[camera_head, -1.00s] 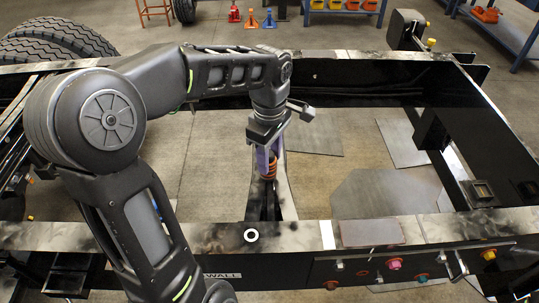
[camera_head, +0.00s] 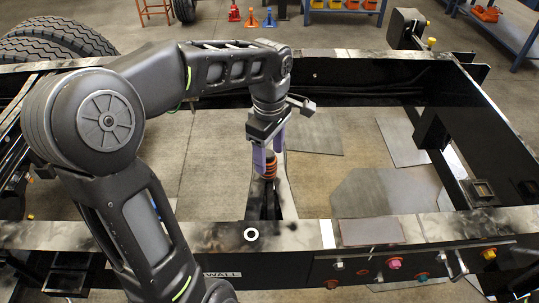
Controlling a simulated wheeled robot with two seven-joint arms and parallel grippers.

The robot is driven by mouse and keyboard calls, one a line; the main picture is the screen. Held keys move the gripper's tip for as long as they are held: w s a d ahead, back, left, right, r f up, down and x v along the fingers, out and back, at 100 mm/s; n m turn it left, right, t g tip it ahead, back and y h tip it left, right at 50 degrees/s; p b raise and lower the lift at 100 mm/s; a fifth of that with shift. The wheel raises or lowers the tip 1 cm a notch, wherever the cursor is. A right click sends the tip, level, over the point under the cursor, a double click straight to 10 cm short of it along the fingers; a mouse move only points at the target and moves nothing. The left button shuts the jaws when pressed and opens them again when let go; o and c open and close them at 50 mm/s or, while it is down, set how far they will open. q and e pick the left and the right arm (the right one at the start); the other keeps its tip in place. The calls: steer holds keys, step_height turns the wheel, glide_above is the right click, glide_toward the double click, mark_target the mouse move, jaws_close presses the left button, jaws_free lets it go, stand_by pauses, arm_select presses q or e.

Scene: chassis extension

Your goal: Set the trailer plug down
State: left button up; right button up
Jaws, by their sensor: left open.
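My left gripper (camera_head: 268,150) hangs over the middle of the chassis frame, pointing down, with its two purple fingers apart. The trailer plug (camera_head: 268,170), an orange-brown ringed piece, stands just below and between the fingertips, at the top of a dark upright part inside the frame. Whether the fingers touch it I cannot tell. My right gripper does not show.
The black chassis frame (camera_head: 370,232) surrounds an open space with grey plates (camera_head: 383,193) on the floor. A flat brownish pad (camera_head: 371,232) lies on the near rail. Coloured connectors (camera_head: 395,263) sit on the near panel. A large tyre (camera_head: 62,38) stands at the back left.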

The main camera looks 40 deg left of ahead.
arm_select(q)
step_height(320, 180, up, 7)
steer(key=shift+f+b, duration=0.15)
steer(key=shift+b, duration=0.25)
step_height(320, 180, up, 4)
steer(key=p, duration=0.4)
steer(key=shift+r, duration=0.2)
